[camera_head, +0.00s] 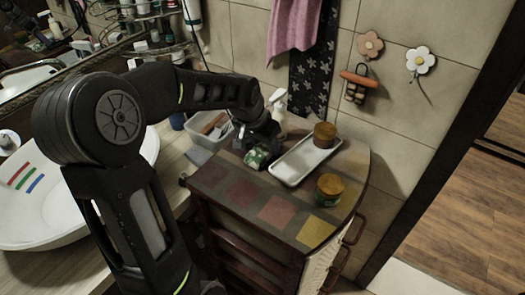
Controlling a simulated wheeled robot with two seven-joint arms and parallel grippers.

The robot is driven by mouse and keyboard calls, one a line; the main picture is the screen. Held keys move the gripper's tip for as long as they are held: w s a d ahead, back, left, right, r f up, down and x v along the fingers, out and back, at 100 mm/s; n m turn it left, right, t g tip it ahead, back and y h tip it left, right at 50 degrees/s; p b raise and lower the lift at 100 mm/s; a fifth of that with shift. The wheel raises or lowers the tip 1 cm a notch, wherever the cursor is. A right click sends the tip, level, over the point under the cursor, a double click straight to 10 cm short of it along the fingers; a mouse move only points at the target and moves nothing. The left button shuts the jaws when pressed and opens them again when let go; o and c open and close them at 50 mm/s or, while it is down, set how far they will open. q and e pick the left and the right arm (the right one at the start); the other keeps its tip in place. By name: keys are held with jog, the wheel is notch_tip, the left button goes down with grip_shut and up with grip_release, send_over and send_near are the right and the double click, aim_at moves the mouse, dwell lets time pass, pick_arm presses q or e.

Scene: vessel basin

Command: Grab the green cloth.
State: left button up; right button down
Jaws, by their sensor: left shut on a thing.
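My left gripper (258,146) points down over the top of a small dark cabinet. It is shut on the green cloth (257,157), a small green and white bundle. The cloth is at or just above the cabinet top, and I cannot tell whether it touches. Part of the cloth and the fingertips are hidden by the gripper. My right gripper does not show.
A white tray (287,172) lies right of the cloth, with a brown-lidded jar (324,135) by its far end. Another jar (329,188) stands nearer. A white bin (206,136) and spray bottle (280,112) are behind. A white basin (40,225) is at left.

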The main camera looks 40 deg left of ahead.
aim_at(264, 146)
pick_arm(q)
jog(key=shift+c, duration=1.3)
jog(key=shift+r, duration=0.1)
jog(key=shift+r+b, duration=0.35)
jog(key=shift+r, duration=0.5)
jog(key=shift+b+v, duration=0.4)
jog(key=shift+v, duration=0.4)
jog(key=s+b, duration=0.4)
jog(key=s, duration=1.2)
jog(key=shift+s+d, duration=0.1)
jog(key=shift+d, duration=0.05)
jog(key=shift+s, duration=0.6)
